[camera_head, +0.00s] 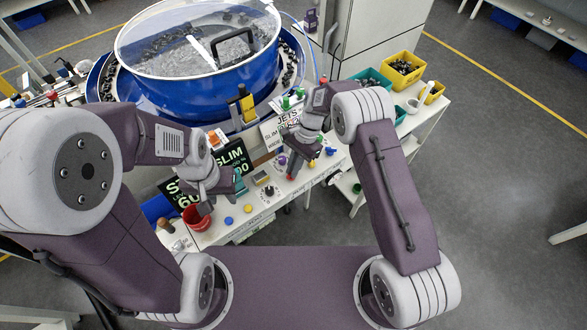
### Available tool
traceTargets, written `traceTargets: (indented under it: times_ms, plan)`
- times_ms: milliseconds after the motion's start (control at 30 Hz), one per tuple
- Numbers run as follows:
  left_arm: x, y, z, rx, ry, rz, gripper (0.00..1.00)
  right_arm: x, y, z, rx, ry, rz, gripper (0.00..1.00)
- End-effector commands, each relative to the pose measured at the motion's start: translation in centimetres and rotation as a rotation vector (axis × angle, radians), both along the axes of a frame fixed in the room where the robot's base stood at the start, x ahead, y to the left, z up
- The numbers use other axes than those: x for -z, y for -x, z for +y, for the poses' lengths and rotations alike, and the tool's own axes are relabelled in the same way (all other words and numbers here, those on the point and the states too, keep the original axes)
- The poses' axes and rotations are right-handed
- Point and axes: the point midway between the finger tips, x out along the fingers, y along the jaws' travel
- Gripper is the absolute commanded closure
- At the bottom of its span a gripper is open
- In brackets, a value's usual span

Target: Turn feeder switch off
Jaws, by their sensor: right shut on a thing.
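A white bench panel (222,231) with several coloured buttons and small switches lies in front of the blue bowl feeder (190,92). I cannot tell which of the controls is the feeder switch. My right gripper (291,168) points down at the right part of this panel. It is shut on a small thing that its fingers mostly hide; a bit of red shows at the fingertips. My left gripper (207,203) hangs over the left part of the panel, beside a red cup (196,217). Its finger gap is too small to make out.
Green-lettered black signs (232,158) and a white sign (285,130) stand behind the controls. Teal bins and a yellow bin (402,70) of dark parts sit on the right side table. A grey cabinet (375,30) stands behind. Floor at right is clear.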

Motion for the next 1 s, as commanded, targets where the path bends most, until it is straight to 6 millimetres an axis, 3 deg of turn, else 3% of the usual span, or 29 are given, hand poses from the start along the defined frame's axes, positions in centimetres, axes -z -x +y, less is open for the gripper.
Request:
traceTargets:
  times_ms: [500, 1000]
  plan:
    - [1.6, 0.0, 0.0, 0.000, 0.000, 0.000, 0.64, -0.1, -0.5, 0.4, -0.440, -0.002, -0.008, 1.00]
    - [2.1, 0.0, 0.0, 0.000, 0.000, 0.000, 0.64, -0.3, -0.5, 0.6, -0.629, -0.001, -0.008, 1.00]
